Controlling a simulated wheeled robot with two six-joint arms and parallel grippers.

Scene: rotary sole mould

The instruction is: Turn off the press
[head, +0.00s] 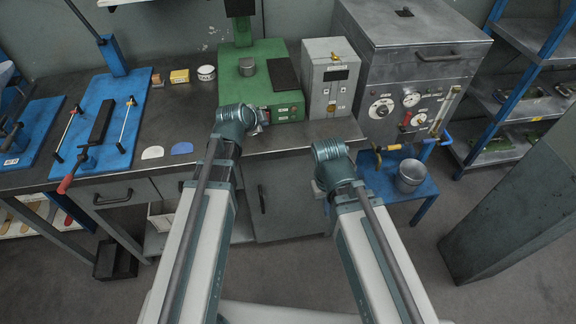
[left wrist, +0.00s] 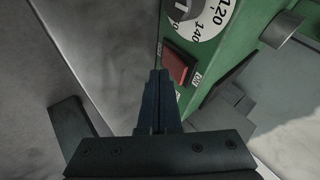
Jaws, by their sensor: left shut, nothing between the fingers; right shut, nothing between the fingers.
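The green press (head: 285,80) stands on the bench, with a grey cylinder on its plate and a dark pad beside it. In the left wrist view its green front (left wrist: 235,45) carries a white dial with numbers and a red rocker switch (left wrist: 179,67) with small labels at its edges. My left gripper (head: 264,118) is at the press front. Its shut, empty fingers (left wrist: 160,75) point at the switch, the tips close to its lower left edge; I cannot tell whether they touch it. My right gripper (head: 319,188) is shut in front of the bench, mostly hidden by its wrist.
A grey control box (head: 330,80) stands right of the press, then a large grey oven (head: 410,60) with knobs and gauges. A blue stool (head: 385,180) holds a metal bucket (head: 411,176). A blue fixture plate (head: 128,90) lies at left on the bench (head: 190,112).

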